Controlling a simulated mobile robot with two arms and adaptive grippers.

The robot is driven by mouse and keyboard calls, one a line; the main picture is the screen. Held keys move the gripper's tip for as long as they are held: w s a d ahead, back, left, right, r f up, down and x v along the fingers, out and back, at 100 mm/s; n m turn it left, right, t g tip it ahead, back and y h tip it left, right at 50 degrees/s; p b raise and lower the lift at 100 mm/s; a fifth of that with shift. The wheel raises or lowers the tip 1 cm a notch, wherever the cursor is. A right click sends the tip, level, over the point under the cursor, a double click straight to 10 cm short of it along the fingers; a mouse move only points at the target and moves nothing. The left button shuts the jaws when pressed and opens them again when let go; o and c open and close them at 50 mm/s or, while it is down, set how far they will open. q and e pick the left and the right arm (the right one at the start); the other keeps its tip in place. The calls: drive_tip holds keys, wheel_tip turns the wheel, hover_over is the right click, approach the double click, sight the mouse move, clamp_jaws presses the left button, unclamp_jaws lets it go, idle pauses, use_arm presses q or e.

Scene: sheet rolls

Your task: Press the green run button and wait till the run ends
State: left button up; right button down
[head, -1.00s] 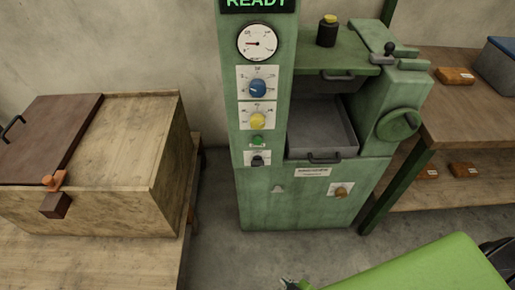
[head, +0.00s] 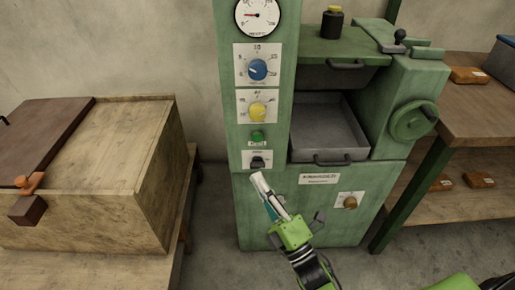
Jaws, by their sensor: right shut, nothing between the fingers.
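The green run button (head: 257,137) sits on the front of the green machine's control column (head: 233,165), below the yellow dial and above a black switch (head: 257,162). It is in plain view and nothing touches it. My right gripper (head: 262,180) is shut and empty. In the picture its tip shows just below the black switch, lower than the run button; I cannot tell its gap to the panel. My left gripper is not in view. The READY display seen earlier is out of the picture.
A blue dial (head: 257,69), a yellow dial (head: 258,112) and a gauge (head: 257,15) are above the button. An open grey tray (head: 330,135) and handwheel (head: 413,120) are on the right. A wooden chest (head: 95,190) stands left. A shelf table (head: 475,110) stands right.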

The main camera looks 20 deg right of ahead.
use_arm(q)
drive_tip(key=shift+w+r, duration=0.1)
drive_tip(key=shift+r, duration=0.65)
use_arm(e)
drive_tip(key=r+n, duration=0.1)
drive_tip(key=r, duration=0.1)
drive_tip(key=s+r+n+t+y, duration=0.1)
drive_tip(key=shift+s+a+r, duration=0.1)
drive_tip(key=shift+s+r, duration=0.05)
drive_tip(key=shift+r, duration=0.2)
use_arm(q)
drive_tip(key=shift+b, duration=0.3)
use_arm(e)
drive_tip(key=b, duration=0.2)
approach(257, 137)
drive_tip(key=w+a+r, duration=0.3)
drive_tip(key=a+r, duration=0.1)
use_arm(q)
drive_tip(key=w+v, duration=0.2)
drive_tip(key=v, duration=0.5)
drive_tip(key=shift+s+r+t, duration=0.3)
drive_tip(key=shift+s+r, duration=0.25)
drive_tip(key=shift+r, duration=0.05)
use_arm(e)
drive_tip(key=shift+w+d, duration=0.45)
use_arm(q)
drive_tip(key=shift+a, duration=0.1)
use_arm(e)
drive_tip(key=shift+w, duration=0.1)
